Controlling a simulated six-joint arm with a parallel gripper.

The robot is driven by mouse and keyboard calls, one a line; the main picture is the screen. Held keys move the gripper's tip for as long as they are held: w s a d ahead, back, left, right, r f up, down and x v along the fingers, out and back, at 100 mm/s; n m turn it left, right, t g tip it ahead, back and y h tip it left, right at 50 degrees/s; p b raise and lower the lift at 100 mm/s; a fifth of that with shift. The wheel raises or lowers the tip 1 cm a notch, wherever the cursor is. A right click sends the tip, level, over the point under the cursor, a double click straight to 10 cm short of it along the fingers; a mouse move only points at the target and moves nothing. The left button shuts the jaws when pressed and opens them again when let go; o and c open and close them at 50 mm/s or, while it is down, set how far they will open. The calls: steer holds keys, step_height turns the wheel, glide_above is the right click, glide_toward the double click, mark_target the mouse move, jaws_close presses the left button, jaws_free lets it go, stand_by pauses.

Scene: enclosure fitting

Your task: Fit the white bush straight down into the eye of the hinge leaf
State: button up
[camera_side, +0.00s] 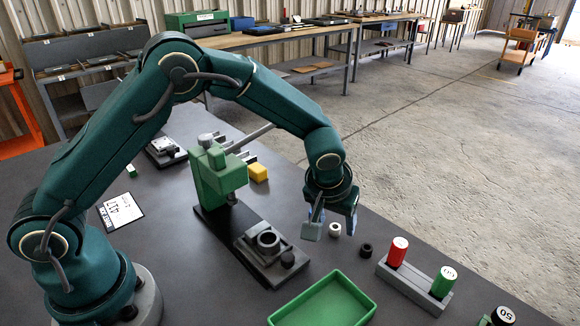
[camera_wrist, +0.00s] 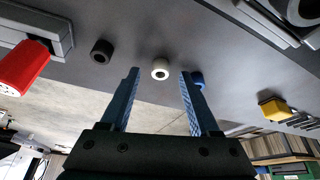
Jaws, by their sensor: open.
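The white bush (camera_side: 335,230) stands on the dark bench just beyond my gripper's fingers. In the wrist view the white bush (camera_wrist: 160,69) shows its dark bore and lies between the lines of the two fingers, nothing gripping it. My gripper (camera_side: 330,226) is open and points down; its blue fingers (camera_wrist: 158,76) are apart and empty. A grey part with an upright round eye (camera_side: 268,242), seemingly the hinge leaf, sits on the dark base of a green press (camera_side: 217,172), left of my gripper. It shows partly at the wrist view's top right corner (camera_wrist: 305,10).
A grey block (camera_side: 412,281) holds red and green cylinders. A green tray (camera_side: 322,303) lies in front. A yellow block (camera_side: 258,172) sits behind the press.

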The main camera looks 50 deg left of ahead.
mark_target(335, 228)
steer(key=shift+w+f, duration=0.15)
steer(key=shift+f, duration=0.2)
jaws_close()
step_height(335, 228, up, 9)
steer(key=s+a+r, duration=0.1)
steer(key=s+a, duration=0.1)
steer(key=s, duration=0.4)
steer(key=s+a+r, duration=0.2)
steer(key=s, duration=0.5)
steer(key=shift+m, duration=0.3)
steer(key=shift+a+r, duration=0.1)
